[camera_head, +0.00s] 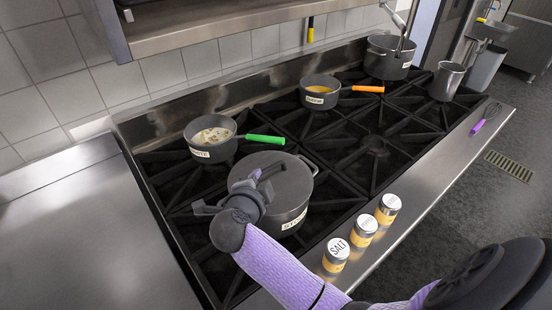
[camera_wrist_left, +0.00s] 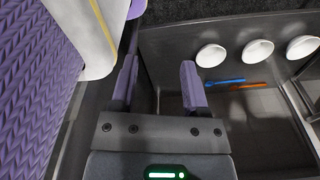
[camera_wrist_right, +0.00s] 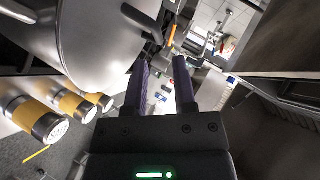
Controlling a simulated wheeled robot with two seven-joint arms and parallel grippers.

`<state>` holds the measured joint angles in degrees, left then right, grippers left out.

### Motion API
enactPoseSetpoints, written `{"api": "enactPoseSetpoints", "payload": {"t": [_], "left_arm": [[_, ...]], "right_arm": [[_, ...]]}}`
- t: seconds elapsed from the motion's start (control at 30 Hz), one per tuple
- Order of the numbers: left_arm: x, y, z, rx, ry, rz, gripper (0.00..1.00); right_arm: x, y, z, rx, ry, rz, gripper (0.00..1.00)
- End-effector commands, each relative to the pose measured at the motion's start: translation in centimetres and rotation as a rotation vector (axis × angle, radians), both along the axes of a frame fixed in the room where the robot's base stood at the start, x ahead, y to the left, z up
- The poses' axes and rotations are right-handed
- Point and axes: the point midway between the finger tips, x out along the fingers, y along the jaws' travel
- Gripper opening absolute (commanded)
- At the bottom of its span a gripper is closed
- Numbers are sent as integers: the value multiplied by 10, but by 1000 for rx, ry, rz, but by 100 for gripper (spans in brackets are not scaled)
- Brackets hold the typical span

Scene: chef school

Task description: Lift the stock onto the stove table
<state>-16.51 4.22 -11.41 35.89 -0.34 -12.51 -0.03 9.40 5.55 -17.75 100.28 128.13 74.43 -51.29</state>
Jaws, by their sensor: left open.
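The stock pot (camera_head: 292,205) is a grey lidded pot with a partly covered "STOCK" label. It stands on the front left part of the stove (camera_head: 345,200). My right gripper (camera_head: 235,197) is open in front of the pot, hiding part of its lid and side. In the right wrist view, the pot (camera_wrist_right: 95,40) fills the upper left, and nothing shows between the fingers (camera_wrist_right: 162,75). My left gripper (camera_wrist_left: 158,85) is open and empty in its wrist view, and out of the head view.
Salt and other shakers (camera_head: 363,232) stand on the stove's front ledge, close to my right arm. Pans with a green handle (camera_head: 265,139) and an orange handle (camera_head: 368,89) are behind the pot. The steel counter (camera_head: 85,235) at left is bare. White bowls (camera_wrist_left: 257,50) show near my left gripper.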

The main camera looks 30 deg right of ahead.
Motion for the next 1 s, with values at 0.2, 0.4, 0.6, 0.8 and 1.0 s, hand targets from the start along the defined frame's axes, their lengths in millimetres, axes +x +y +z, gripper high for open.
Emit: {"api": "enactPoseSetpoints", "payload": {"t": [0.2,0.4,0.6,0.8,1.0], "left_arm": [[-13,4,-11,7,26,-3,59],[-17,14,-21,25,37,-9,59],[-14,16,-26,27,31,-11,59],[-13,14,-25,24,27,-10,59],[-11,7,-25,14,24,-7,59]], "right_arm": [[23,-26,-19,4,14,-8,34],[49,-52,-31,4,12,-10,34],[62,-65,-38,7,11,-8,34],[62,-64,-37,8,11,-7,25],[62,-64,-38,8,11,-7,0]]}}
